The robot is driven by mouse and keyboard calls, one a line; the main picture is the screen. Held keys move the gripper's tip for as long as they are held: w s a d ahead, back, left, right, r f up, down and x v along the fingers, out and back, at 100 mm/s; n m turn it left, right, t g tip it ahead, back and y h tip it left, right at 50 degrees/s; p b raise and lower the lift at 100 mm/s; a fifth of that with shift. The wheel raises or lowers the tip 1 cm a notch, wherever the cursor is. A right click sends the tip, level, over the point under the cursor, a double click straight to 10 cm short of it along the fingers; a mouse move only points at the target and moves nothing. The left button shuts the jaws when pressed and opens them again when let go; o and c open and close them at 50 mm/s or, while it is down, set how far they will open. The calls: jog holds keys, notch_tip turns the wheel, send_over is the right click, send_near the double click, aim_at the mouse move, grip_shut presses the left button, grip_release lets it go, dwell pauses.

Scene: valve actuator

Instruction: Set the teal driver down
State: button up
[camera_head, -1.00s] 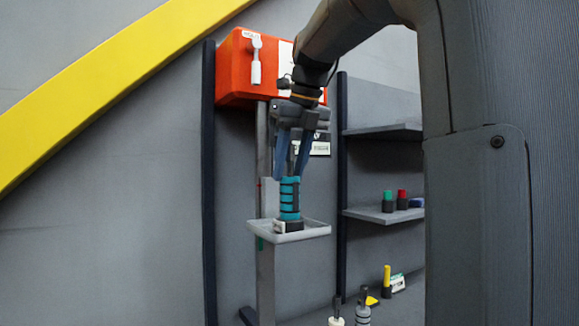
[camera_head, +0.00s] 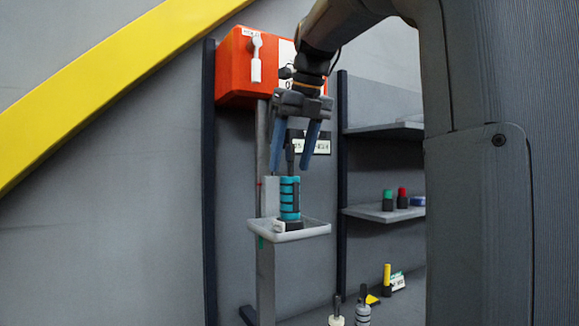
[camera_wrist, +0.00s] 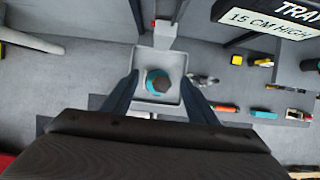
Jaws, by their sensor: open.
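The teal driver (camera_head: 289,199), banded teal and black with a dark shaft pointing up, stands upright on the small grey tray (camera_head: 312,231) fixed to the post. In the wrist view the driver (camera_wrist: 158,82) is seen from above, inside the square tray (camera_wrist: 143,56). My gripper (camera_head: 294,170) is open above the driver, with its two blue fingers on either side of the shaft and their tips above the teal handle. In the wrist view the fingers of my gripper (camera_wrist: 160,82) are spread wide, clear of the driver.
An orange box (camera_head: 236,68) with a white lever (camera_head: 256,60) is above the tray. Shelves at right hold a green-topped item (camera_head: 388,200) and a red-topped item (camera_head: 402,199). Two more drivers (camera_head: 363,309) stand low in front. Open space lies left of the tray.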

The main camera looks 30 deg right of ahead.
jog(key=v, duration=1)
jog(key=shift+s, duration=0.1)
